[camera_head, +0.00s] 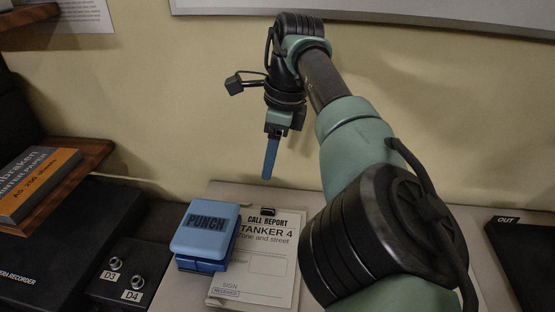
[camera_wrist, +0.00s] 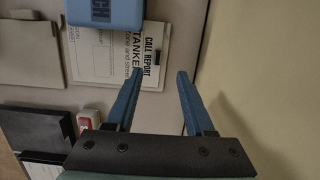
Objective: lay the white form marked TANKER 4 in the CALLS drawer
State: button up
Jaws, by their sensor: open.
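The white form marked CALL REPORT, TANKER 4 (camera_head: 270,262) lies flat on the pale desk top, with a small black clip at its top edge. It also shows in the wrist view (camera_wrist: 108,62). The blue PUNCH (camera_head: 204,232) stands at its left and covers part of its left side; it shows at the top of the wrist view (camera_wrist: 106,14). My gripper (camera_head: 269,172) hangs above and behind the form, pointing down. In the wrist view my gripper (camera_wrist: 160,80) has its blue fingers apart with nothing between them. I cannot make out a CALLS drawer.
A black tray marked OUT (camera_head: 525,255) is at the right. At the left are a box with D3 and D4 knobs (camera_head: 128,275), a black recorder (camera_head: 60,245) and a wooden shelf (camera_head: 85,158) with an orange-labelled box (camera_head: 38,182). The wall is close behind my gripper.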

aim_at(269, 208)
jog(key=f, duration=1.3)
jog(key=shift+a, duration=0.3)
jog(key=shift+c, duration=0.3)
grip_shut()
jog(key=shift+r, duration=0.15)
jog(key=shift+d, duration=0.1)
jog(key=shift+s+d+p, duration=0.25)
jog(key=shift+d+p, duration=0.2)
jog(key=shift+d, duration=0.7)
jog(key=shift+s+d+p, duration=0.25)
jog(key=shift+d+p, duration=0.2)
jog(key=shift+d, duration=0.65)
